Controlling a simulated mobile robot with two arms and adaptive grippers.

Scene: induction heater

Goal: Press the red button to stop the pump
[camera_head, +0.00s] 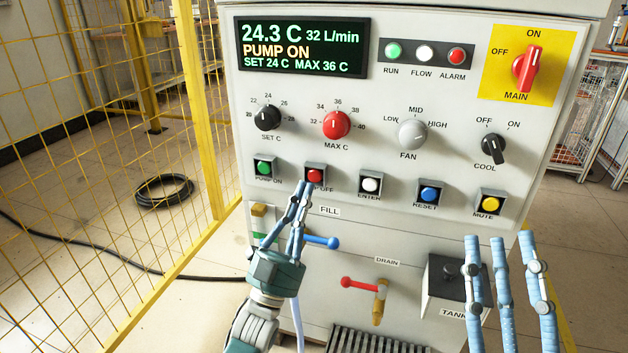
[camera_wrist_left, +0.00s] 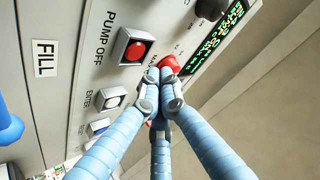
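The red PUMP OFF button (camera_head: 315,175) sits in a dark square frame in the lower button row of the panel. It also shows uncovered in the left wrist view (camera_wrist_left: 133,51). My left gripper (camera_head: 304,187) has its fingers drawn together and empty, pointing up at the panel. Its tips overlap the button's lower edge and part of its label in the head view. In the left wrist view the tips (camera_wrist_left: 163,76) appear beside the button; I cannot tell their gap to the panel. The display (camera_head: 303,47) reads PUMP ON. My right gripper (camera_head: 500,240) is open and empty, at lower right.
The green PUMP ON button (camera_head: 264,168) is left of the red one, and the white ENTER button (camera_head: 370,182) is right. The red MAX C knob (camera_head: 337,125) is above. A blue lever (camera_head: 322,241) is beside my left fingers. A yellow mesh fence (camera_head: 110,130) stands left.

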